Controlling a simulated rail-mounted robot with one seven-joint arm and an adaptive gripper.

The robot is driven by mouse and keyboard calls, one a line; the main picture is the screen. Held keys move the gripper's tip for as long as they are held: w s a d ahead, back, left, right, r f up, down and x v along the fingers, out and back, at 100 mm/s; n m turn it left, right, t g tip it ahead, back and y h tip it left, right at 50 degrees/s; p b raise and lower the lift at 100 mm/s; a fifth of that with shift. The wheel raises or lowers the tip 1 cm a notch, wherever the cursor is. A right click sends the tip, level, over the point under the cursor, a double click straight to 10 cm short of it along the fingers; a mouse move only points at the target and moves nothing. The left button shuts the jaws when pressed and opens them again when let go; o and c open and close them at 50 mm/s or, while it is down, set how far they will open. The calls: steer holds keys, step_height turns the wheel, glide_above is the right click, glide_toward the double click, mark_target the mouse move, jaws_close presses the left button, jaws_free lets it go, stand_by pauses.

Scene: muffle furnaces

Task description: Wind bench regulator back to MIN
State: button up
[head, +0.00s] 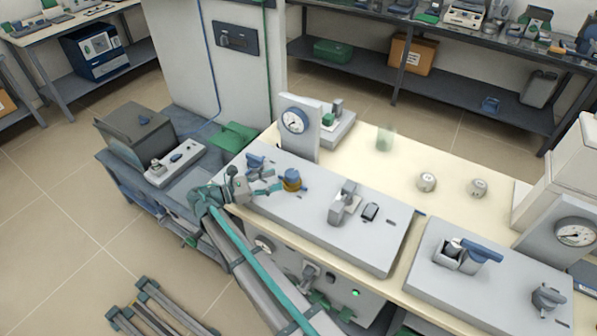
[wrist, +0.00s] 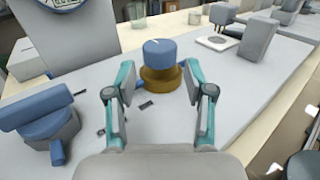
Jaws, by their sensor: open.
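The bench regulator, a blue knob on a brass-coloured body (head: 291,184), stands on a grey panel (head: 330,245) on the bench. In the wrist view the blue knob (wrist: 158,50) has a small pale mark on top and sits straight ahead, beyond my fingertips. My gripper (head: 270,184) is just left of the regulator in the head view. It is open and empty, its two teal fingers (wrist: 159,82) spread to either side of the regulator's line, apparently not touching it. A MIN marking cannot be read in either view.
A blue-handled valve (head: 256,163) stands close to my gripper and shows at left in the wrist view (wrist: 42,118). A dial gauge on an upright plate (head: 299,135) rises behind. A grey clamp-like fixture (head: 344,203) stands right of the regulator. The bench top behind is mostly clear.

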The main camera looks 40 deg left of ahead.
mark_target(300, 179)
steer(key=p+x, duration=0.2)
steer(key=x, duration=0.7)
steer(key=shift+w+d, duration=0.1)
steer(key=shift+w, duration=0.1)
steer(key=c, duration=1)
